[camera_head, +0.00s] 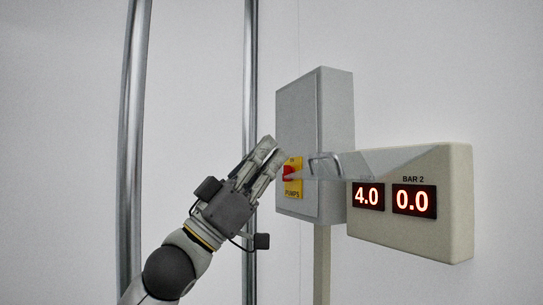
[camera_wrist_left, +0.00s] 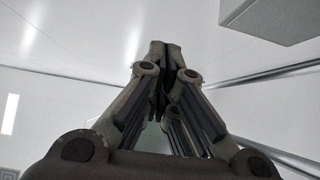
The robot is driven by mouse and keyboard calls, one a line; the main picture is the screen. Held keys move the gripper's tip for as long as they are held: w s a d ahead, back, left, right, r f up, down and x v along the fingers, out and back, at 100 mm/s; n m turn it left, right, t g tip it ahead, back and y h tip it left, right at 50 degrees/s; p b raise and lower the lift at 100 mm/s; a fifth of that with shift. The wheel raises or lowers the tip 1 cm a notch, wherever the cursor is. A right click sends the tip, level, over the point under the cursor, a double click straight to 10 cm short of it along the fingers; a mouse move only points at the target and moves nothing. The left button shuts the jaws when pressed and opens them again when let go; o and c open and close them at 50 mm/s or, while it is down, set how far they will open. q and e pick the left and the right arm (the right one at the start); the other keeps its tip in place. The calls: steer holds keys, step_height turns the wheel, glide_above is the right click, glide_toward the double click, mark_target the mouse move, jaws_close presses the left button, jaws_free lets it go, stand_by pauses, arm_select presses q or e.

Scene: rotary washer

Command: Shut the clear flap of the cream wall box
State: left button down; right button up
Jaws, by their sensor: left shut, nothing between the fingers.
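The cream wall box (camera_head: 410,240) is at the right in the head view, with two lit red displays reading 4.0 and 0.0. Its clear flap (camera_head: 372,162) stands open, sticking out from the box's upper part toward the left. A grey handle (camera_head: 326,166) is at the flap's free end, in front of the grey cabinet. My left gripper (camera_head: 272,147) is shut and empty, left of the handle, with a gap showing between them. In the left wrist view its fingertips (camera_wrist_left: 161,52) are together. The flap cannot be made out there. My right gripper is not in view.
A grey cabinet (camera_head: 336,120) with a red knob on a yellow plate (camera_head: 292,178) stands behind the flap. Two vertical metal tubes (camera_head: 133,130) rise at the left. A grey box corner (camera_wrist_left: 272,15) shows at upper right in the wrist view.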

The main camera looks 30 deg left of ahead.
arm_select(q)
steer(key=p+x, duration=0.5)
steer(key=x, duration=0.3)
steer(key=f, duration=0.1)
steer(key=w+f, duration=0.1)
steer(key=d+f, duration=0.1)
steer(key=f, duration=0.1)
steer(key=shift+w+f+p, duration=0.1)
steer(key=shift+w+p, duration=0.05)
steer(key=shift+p, duration=0.25)
